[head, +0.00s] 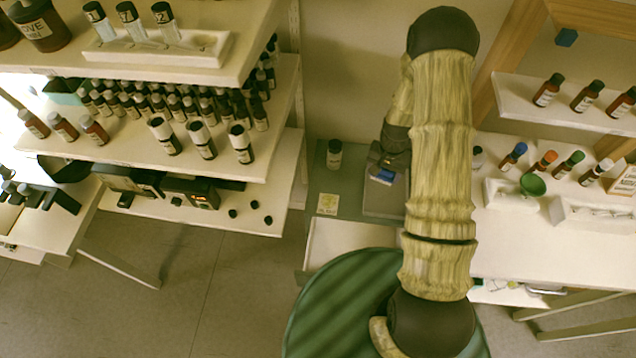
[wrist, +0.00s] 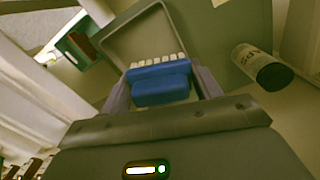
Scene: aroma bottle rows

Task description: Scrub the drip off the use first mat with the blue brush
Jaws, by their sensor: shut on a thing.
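My gripper (wrist: 163,88) is shut on the blue brush (wrist: 160,90), with a finger on either side of its block. The white bristles point away from me, toward a grey square with a pale raised rim (wrist: 110,46); I cannot tell if they touch it. In the head view, my gripper (head: 388,160) is low over the same grey square (head: 384,204), with a bit of the blue brush (head: 384,177) showing. This square may be the use first mat, but I can read no such label on it. I can make out no drip; the brush and arm hide part of the square.
A dark-capped bottle (head: 334,153) stands left of the grey square, and a card with a yellow picture (head: 327,204) lies nearby. Shelves of bottles (head: 168,135) are at left.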

